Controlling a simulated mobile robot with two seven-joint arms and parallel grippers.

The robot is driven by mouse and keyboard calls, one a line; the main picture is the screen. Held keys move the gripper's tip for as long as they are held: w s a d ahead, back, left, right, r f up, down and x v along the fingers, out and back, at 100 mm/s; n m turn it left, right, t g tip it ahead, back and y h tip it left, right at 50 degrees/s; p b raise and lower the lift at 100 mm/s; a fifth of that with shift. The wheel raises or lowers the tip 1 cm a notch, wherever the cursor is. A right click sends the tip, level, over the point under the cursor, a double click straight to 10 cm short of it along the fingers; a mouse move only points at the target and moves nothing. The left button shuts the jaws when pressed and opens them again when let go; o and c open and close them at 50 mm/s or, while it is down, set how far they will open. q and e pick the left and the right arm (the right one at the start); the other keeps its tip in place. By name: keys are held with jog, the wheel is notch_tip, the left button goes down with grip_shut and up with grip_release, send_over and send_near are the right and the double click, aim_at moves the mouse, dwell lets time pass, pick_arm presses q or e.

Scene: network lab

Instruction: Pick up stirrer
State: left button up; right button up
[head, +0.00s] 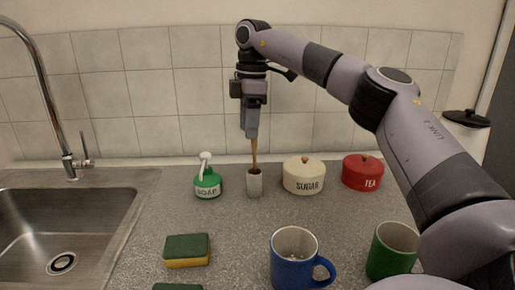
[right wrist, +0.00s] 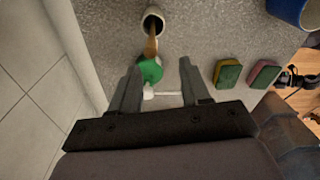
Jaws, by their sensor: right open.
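The stirrer (head: 254,151) is a thin wooden stick standing nearly upright in a small pale cup (head: 254,184) on the counter. Its lower end is hidden inside the cup. My right gripper (head: 251,137) points down from above, with its fingertips around the height of the stirrer's upper end. In the right wrist view the stirrer (right wrist: 151,40) rises from the cup (right wrist: 153,17) towards the open gripper (right wrist: 159,64), nearer the left finger in the picture. Nothing is held, and I cannot tell whether a finger touches the stirrer. My left gripper is not in view.
A green soap bottle (head: 207,183) stands left of the cup, a sugar pot (head: 304,176) and a red tea pot (head: 362,173) to its right. A sponge (head: 187,250), a blue mug (head: 293,261) and a green mug (head: 391,250) are in front. The sink (head: 62,230) is left.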

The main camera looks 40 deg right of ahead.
aim_at(254, 149)
jog(key=shift+m+h, duration=0.3)
jog(key=shift+h, duration=0.1)
jog(key=f, duration=0.2)
jog(key=d+f, duration=0.1)
jog(key=f, duration=0.4)
jog(key=shift+d+f+p, duration=0.3)
jog(key=shift+d+p, duration=0.05)
grip_shut()
